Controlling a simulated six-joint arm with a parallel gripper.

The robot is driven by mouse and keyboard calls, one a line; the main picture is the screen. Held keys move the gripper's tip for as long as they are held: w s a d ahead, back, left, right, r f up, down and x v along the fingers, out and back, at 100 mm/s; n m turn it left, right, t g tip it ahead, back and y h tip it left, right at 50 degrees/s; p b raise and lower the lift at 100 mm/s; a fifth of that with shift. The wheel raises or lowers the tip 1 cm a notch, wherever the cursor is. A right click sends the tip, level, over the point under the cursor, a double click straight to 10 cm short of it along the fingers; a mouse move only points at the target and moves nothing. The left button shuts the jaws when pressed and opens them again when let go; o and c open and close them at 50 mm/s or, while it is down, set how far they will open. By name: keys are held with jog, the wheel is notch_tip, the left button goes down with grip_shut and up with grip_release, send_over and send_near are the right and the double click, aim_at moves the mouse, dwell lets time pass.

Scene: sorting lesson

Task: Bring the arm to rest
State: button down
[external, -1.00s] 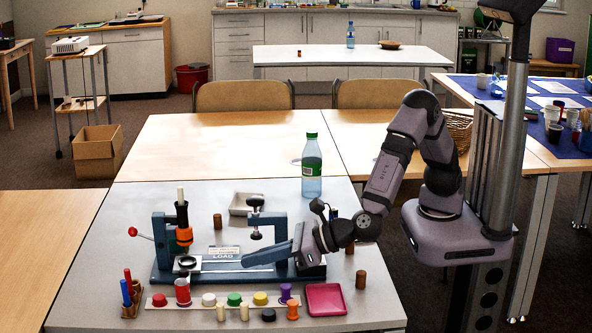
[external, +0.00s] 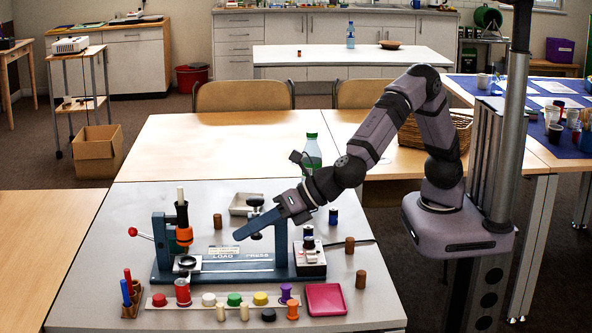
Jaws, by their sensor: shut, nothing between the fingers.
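My gripper (external: 240,236) is shut and empty.
A green-capped bottle (external: 312,152) stands behind my wrist, partly hidden. A row of coloured pieces (external: 234,299), a pink tray (external: 326,299) and a rack of markers (external: 129,296) lie in front. Brown cylinders (external: 361,279) stand at the right. The table's left side is mostly clear.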

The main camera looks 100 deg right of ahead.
notch_tip(320, 180, up, 7)
jog(key=w+d+m+y+p, duration=0.1)
jog(key=d+m+p, duration=0.1)
jog(key=m, duration=0.1)
jog(key=d+r+m+p, duration=0.1)
jog(key=d+m, duration=0.1)
jog(key=s+d+m+g+p, duration=0.1)
jog(key=d+m, duration=0.1)
jog(key=d, duration=0.1)
jog(key=d+r+m+p, duration=0.1)
jog(key=d+m, duration=0.1)
jog(key=d, duration=0.1)
jog(key=shift+s+d+r+g+p, duration=0.2)
jog(key=shift+s+r+g+p, duration=0.15)
jog(key=shift+s+g, duration=0.05)
jog(key=s+d+f+m+g+h+p, duration=0.3)
jog(key=s+d+m+g+p, duration=0.5)
jog(key=s+d+m, duration=0.9)
jog(key=s+a+f+m+g+y+p, duration=0.1)
jog(key=s+f+m+y+p, duration=0.1)
jog(key=s, duration=1)
jog(key=shift+s+m+g+y+p, duration=0.3)
jog(key=shift+m+g+p, duration=0.1)
jog(key=shift+m+p, duration=0.3)
